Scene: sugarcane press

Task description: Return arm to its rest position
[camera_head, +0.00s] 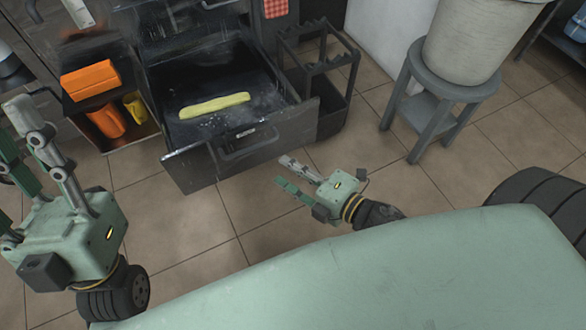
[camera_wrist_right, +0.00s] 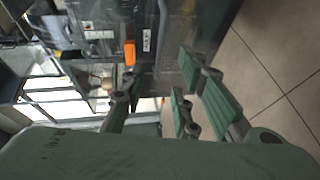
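My right gripper (camera_head: 283,171) is above the tiled floor, in front of the open drawer (camera_head: 240,145) and apart from it. Its fingers are spread with nothing between them. The right wrist view shows these green-padded fingers (camera_wrist_right: 155,85) apart and empty too. My left gripper (camera_head: 20,130) is at the left edge of the head view, pointing up the picture. Its fingers look spread, and I see nothing held in them. A pale yellow-green stick (camera_head: 214,105) lies in the drawer, away from both grippers.
An orange block (camera_head: 90,80) lies on a shelf left of the drawer, with orange and yellow items (camera_head: 108,120) below. A black rack (camera_head: 322,100) stands right of the drawer. A grey stool (camera_head: 440,90) carries a large pale bucket (camera_head: 470,40). Floor between is clear.

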